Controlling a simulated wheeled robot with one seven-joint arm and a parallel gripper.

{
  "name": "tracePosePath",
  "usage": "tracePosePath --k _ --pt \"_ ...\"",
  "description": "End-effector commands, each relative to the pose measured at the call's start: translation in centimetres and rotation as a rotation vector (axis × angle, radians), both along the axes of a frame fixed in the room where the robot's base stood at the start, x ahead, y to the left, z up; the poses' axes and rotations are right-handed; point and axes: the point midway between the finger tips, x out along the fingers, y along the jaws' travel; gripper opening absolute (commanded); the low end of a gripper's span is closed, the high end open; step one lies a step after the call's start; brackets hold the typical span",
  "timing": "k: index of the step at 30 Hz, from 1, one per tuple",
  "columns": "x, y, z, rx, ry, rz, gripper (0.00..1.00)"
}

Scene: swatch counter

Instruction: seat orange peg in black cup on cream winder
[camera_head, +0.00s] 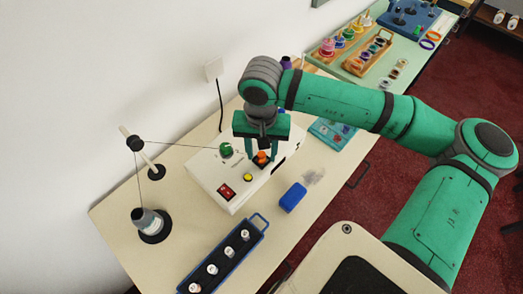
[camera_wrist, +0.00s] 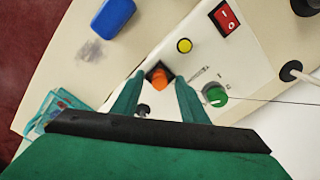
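The cream winder (camera_head: 225,182) is a box on the table with controls on top. The orange peg (camera_head: 262,156) stands at the black cup (camera_head: 258,166) on the winder's top. The wrist view shows the orange peg (camera_wrist: 159,77) with the dark cup (camera_wrist: 152,67) around its base; how deep it sits is hard to tell. My gripper (camera_head: 263,152) is over the peg, fingers pointing down. In the wrist view my gripper (camera_wrist: 160,80) is open, one fingertip on each side of the peg, with gaps visible.
On the winder are a green knob (camera_head: 226,150), a yellow button (camera_head: 247,177) and a red switch (camera_head: 226,191). A thread runs to a post and spool (camera_head: 150,222) at left. A blue block (camera_head: 293,197) and a blue bobbin rack (camera_head: 225,262) lie in front.

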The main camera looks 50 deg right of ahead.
Motion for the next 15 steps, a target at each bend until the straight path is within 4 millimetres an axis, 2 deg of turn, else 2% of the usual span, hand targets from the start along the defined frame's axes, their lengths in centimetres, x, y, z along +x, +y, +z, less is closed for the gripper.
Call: tracePosePath --k 5,15 --pt "0.0 -0.1 1.2 -0.001 0.0 0.0 0.4" --pt "0.0 -0.1 7.4 -0.004 -0.002 0.0 0.4"
